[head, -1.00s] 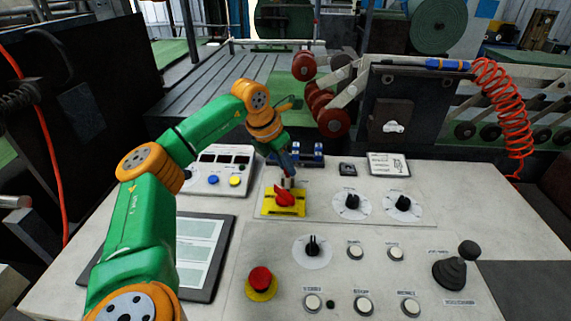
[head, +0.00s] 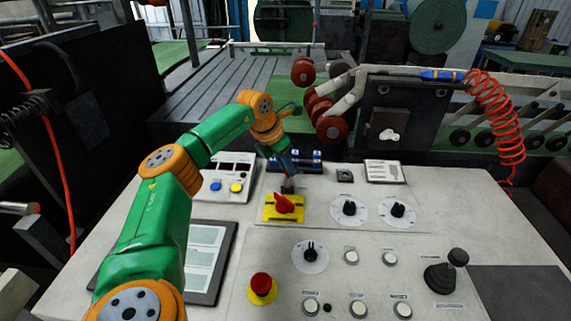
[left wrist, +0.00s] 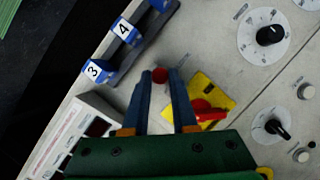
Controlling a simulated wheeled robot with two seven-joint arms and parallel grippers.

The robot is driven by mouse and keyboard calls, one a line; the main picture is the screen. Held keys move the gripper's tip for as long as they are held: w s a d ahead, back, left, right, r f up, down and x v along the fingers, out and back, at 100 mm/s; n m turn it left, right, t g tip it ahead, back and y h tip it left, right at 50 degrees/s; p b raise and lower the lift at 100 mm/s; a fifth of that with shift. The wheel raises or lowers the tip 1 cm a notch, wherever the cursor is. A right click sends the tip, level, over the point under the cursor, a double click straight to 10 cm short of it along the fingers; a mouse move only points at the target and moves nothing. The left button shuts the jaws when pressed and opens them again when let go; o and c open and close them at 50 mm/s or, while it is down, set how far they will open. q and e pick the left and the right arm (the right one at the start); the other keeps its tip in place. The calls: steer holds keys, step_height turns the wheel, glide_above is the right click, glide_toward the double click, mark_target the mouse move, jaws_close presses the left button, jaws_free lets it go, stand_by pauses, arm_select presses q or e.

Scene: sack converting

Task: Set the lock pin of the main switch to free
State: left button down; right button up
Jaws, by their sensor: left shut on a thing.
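The main switch is a red rotary handle (head: 284,204) on a yellow plate (head: 269,215), set on the light console panel. In the left wrist view the red handle (left wrist: 206,112) and the yellow plate (left wrist: 214,94) show to the right of the fingers. My left gripper (head: 289,187) points down just behind the handle. In the left wrist view its two blue fingers (left wrist: 160,76) are shut on a small red round knob, the lock pin (left wrist: 160,75). The pin's shaft is hidden, and in the head view I cannot make out the pin clearly. My right gripper is not in view.
Black rotary knobs (head: 349,208) stand right of the switch. A red emergency button (head: 262,287) stands in front, and a joystick (head: 447,272) at right. A button box (head: 226,179) and blue numbered blocks (left wrist: 124,30) lie near my left arm.

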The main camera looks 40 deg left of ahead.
arm_select(q)
steer(key=c, duration=0.7)
jaws_free()
steer(key=shift+w, duration=0.15)
steer(key=shift+w+a, duration=0.15)
steer(key=v, duration=0.7)
steer(key=shift+b, duration=0.45)
